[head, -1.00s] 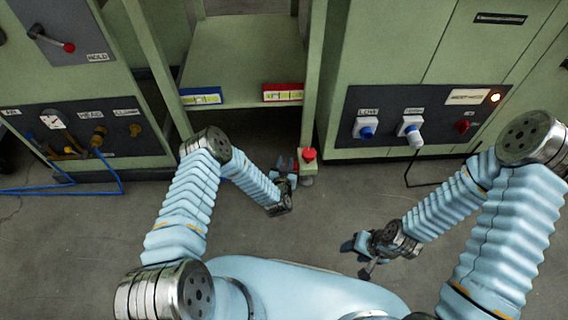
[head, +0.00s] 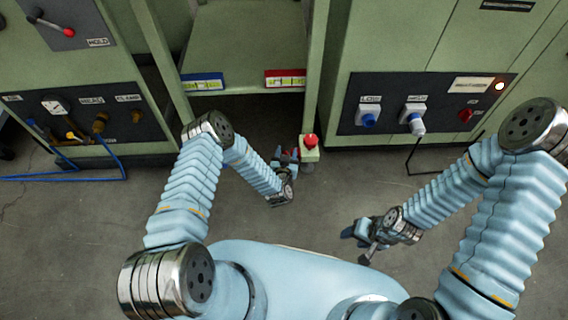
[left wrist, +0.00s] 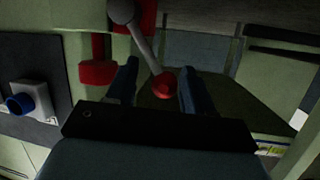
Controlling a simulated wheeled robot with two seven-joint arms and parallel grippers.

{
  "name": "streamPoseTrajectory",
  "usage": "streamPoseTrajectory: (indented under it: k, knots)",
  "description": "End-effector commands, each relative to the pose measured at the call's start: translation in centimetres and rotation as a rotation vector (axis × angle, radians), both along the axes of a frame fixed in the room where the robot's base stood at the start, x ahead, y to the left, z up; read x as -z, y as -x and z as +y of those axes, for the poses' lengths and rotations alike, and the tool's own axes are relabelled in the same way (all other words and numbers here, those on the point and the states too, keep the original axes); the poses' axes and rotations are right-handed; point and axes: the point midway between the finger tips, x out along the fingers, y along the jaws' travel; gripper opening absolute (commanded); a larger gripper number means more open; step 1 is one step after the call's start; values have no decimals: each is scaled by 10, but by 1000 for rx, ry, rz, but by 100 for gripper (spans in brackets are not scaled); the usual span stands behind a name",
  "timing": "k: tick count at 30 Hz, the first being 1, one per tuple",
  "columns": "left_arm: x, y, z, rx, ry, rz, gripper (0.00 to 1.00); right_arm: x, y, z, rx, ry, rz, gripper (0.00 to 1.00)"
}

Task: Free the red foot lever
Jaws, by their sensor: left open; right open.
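A grey lever rod with a red ball knob (left wrist: 165,85) shows in the left wrist view. The knob sits between the two fingers of my left gripper (left wrist: 159,88), with no clear contact on either side. I take this to be the foot lever, but cannot be sure. In the head view my left gripper (head: 285,157) is low by the foot of the green post, and it hides most of what lies there. My right gripper (head: 360,238) is open and empty above bare floor.
A red button (head: 310,141) on a pale box stands right beside my left gripper. A green shelf frame (head: 245,50) is behind it, with a blue bin label and a red one. Cabinets stand on both sides. A blue hose (head: 70,179) lies on the left floor.

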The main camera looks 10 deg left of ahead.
Motion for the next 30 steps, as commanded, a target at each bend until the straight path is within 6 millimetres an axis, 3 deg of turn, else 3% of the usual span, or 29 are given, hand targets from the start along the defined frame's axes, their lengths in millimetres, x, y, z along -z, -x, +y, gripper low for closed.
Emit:
streamPoseTrajectory:
  k: [9,15,27,30]
  knots:
    - [-23,73,-8,2,0,5,52,-11,1,3,-6,-5,2,52]
    - [-32,106,-12,1,-1,3,52,-14,2,5,-8,-7,3,52]
    - [-35,116,-12,-2,-1,1,52,-14,2,5,-9,-7,3,52]
    - [-32,115,-11,-6,13,12,37,-14,2,5,-9,-8,4,52]
